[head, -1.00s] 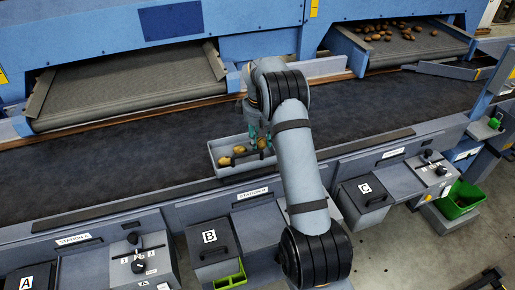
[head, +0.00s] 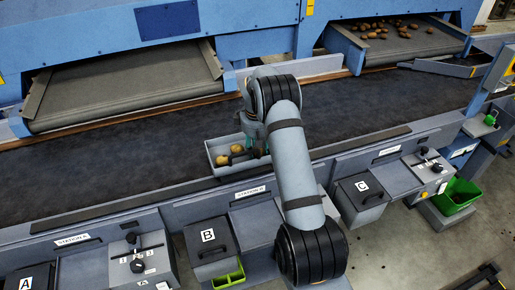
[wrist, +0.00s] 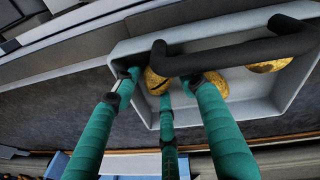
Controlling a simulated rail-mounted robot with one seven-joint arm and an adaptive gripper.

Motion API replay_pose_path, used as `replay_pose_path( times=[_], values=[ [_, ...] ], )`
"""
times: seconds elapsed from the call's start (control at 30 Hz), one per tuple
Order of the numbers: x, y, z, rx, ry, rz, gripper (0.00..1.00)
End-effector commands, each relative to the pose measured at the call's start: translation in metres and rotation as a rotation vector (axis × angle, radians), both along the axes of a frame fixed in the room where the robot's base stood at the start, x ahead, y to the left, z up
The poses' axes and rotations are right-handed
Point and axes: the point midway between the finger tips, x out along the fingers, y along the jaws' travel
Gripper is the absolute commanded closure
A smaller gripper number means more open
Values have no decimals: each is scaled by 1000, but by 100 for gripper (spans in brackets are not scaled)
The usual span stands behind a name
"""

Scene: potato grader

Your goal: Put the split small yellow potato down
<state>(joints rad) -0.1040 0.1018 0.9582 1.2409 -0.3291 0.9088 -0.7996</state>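My gripper (wrist: 160,85) has teal fingers with dark tips and reaches down into a grey tray (wrist: 292,98). In the wrist view, a yellow potato (wrist: 157,84) with a dark split line sits among the fingertips, partly behind a black bar. Whether the fingers press on it or stand just clear of it, I cannot tell. In the head view, my gripper (head: 254,144) is at the right part of the tray (head: 214,143), and my arm hides the split potato.
Two other potatoes (head: 222,160) (head: 236,149) lie in the tray's left part. The black bar (wrist: 240,52) crosses the tray close to my fingers. The dark conveyor belt (head: 110,170) is clear to the left. Bins B (head: 211,246) and C (head: 363,193) stand in front.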

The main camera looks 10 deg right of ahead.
Motion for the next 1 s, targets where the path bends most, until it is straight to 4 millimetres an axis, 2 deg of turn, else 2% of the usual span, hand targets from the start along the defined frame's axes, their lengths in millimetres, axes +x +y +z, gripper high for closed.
replay_pose_path(
  times=[0.2,0.37,0.8,1.0],
  values=[
    [0,0,1,0,1,0,58],
    [-1,1,11,0,-2,-1,58],
    [-15,6,99,0,-3,0,58],
    [-19,7,119,-1,-1,1,58]
  ],
)
